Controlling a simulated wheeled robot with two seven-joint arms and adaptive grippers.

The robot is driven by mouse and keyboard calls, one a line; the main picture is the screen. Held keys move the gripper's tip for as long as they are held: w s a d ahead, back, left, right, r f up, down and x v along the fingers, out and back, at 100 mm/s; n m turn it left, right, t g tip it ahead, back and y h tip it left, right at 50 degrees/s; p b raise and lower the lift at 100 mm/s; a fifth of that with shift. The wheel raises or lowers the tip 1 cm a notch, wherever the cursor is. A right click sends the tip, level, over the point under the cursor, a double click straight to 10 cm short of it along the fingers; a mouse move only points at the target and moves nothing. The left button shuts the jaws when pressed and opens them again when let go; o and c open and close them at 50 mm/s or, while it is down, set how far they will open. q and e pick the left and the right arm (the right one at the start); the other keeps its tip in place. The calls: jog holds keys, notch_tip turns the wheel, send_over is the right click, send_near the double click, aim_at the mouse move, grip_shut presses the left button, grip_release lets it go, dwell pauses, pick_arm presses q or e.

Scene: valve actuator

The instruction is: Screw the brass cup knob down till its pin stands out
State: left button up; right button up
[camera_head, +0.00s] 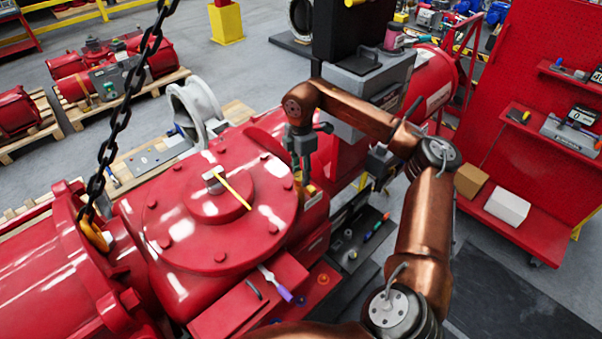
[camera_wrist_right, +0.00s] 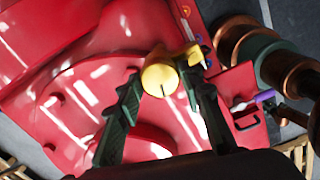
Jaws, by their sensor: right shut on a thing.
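The brass cup knob (camera_head: 309,190) sits at the right side of the red valve actuator (camera_head: 205,245), partly covered by my right gripper (camera_head: 303,172). In the right wrist view the knob (camera_wrist_right: 160,76) shows as a round yellow piece between the two dark green fingers of the right gripper (camera_wrist_right: 163,80). The right gripper is shut on it. A dark slit or pin-like mark shows on the knob's face, but I cannot tell whether it is the pin. My left gripper is not in view.
A purple-handled tool (camera_head: 279,288) lies on the red ledge in front. A hanging chain (camera_head: 119,115) is at left. A red tool rack (camera_head: 535,130) stands at right.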

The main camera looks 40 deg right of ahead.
jog(key=shift+d+r+m, duration=0.1)
jog(key=shift+m, duration=1.7)
jog(key=o, duration=1.2)
jog(key=shift+c, duration=0.2)
notch_tip(320, 180, up, 12)
